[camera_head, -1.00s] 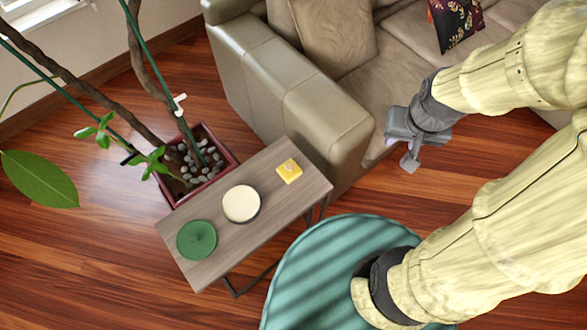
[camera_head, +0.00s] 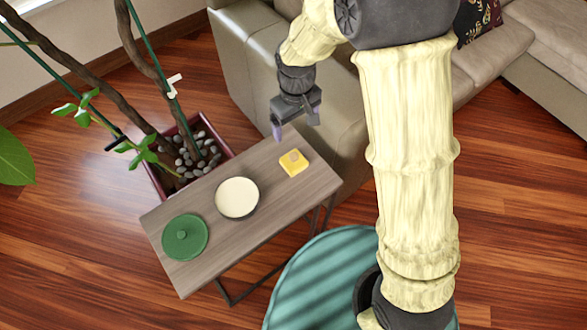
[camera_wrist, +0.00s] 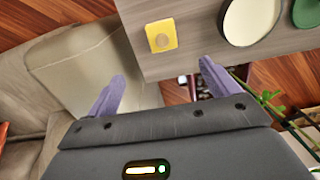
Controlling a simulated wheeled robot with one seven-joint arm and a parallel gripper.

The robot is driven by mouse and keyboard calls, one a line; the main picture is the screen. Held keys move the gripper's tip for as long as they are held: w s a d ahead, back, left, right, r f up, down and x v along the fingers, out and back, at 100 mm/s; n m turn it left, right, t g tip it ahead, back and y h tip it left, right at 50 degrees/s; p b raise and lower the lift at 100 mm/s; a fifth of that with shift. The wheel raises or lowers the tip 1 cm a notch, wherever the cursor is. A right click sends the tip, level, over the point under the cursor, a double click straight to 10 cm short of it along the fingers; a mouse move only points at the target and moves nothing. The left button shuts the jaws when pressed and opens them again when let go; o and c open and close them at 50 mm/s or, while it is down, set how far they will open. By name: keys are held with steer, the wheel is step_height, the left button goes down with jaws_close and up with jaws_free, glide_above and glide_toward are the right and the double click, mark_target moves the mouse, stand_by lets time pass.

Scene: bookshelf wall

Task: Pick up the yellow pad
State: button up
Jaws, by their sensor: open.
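The yellow pad (camera_head: 293,162) is a small square with a round brownish spot on top. It lies flat near the right end of the narrow wooden side table (camera_head: 225,238). It also shows in the wrist view (camera_wrist: 161,36), beyond my fingertips and between them. My gripper (camera_head: 295,128) is open and empty. In the head view it is above the table's far edge, just behind the pad and apart from it. Both purple-grey fingers show spread in the wrist view (camera_wrist: 160,80).
A beige sofa (camera_head: 250,75) is close behind the table's right end. A potted plant (camera_head: 190,150) stands behind, and a teal round pouf (camera_head: 325,275) in front.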

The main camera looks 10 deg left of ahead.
mark_target(294, 156)
steer(key=shift+a+f, duration=0.1)
steer(key=shift+a, duration=0.1)
step_height(294, 156, down, 12)
steer(key=shift+f+b, duration=0.1)
steer(key=shift+b, duration=0.25)
stand_by(0.3)
steer(key=shift+s+f, duration=0.15)
steer(key=shift+f, duration=2.45)
steer(key=c, duration=1.1)
